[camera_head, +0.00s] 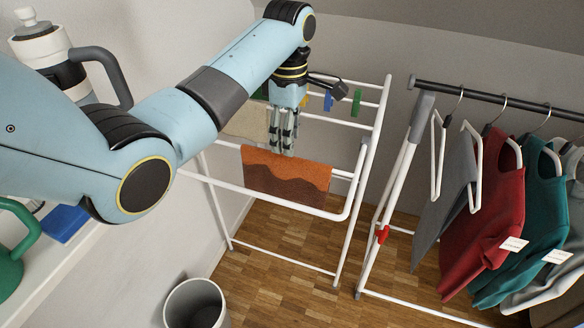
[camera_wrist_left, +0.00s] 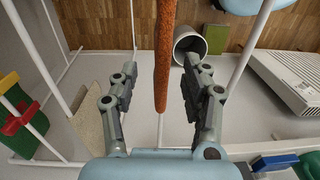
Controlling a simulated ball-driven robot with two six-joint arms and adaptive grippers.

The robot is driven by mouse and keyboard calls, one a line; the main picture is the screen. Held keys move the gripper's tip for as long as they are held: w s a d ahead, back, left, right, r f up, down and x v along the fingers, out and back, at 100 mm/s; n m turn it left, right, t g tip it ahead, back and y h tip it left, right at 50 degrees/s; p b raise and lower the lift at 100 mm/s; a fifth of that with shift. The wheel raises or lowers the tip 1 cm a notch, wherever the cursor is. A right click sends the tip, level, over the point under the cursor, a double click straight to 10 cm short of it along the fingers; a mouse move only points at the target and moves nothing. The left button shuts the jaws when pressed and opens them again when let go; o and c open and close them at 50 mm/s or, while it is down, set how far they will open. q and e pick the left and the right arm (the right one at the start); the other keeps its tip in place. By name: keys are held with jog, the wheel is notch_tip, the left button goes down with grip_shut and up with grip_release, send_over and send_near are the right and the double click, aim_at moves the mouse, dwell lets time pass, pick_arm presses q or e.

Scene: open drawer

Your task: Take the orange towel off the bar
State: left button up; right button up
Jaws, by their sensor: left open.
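The orange towel (camera_head: 285,182) with a darker wavy band hangs over the front bar of the white drying rack (camera_head: 346,213) in the head view. In the left wrist view the towel (camera_wrist_left: 164,55) shows edge-on as a narrow orange strip. My left gripper (camera_head: 283,145) is above the towel's top edge, pointing down. In the left wrist view its two fingers (camera_wrist_left: 158,95) are apart, one on each side of the strip. I cannot tell whether either finger touches the cloth. My right gripper is not in view.
A beige cloth (camera_head: 246,122) and clothes pegs (camera_head: 356,102) are on the rack behind. A garment rail (camera_head: 490,97) with a red shirt (camera_head: 492,190) stands at right. A grey bin (camera_head: 195,304) is on the floor. A shelf (camera_head: 55,270) runs along the left.

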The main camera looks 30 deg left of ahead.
aim_at(285, 170)
pick_arm(q)
jog(key=f, duration=0.3)
jog(key=shift+s+f, duration=0.25)
jog(key=shift+f, duration=0.45)
jog(key=f, duration=0.5)
jog(key=shift+s+a, duration=0.1)
jog(key=shift+s, duration=0.15)
jog(key=shift+r, duration=0.1)
grip_shut()
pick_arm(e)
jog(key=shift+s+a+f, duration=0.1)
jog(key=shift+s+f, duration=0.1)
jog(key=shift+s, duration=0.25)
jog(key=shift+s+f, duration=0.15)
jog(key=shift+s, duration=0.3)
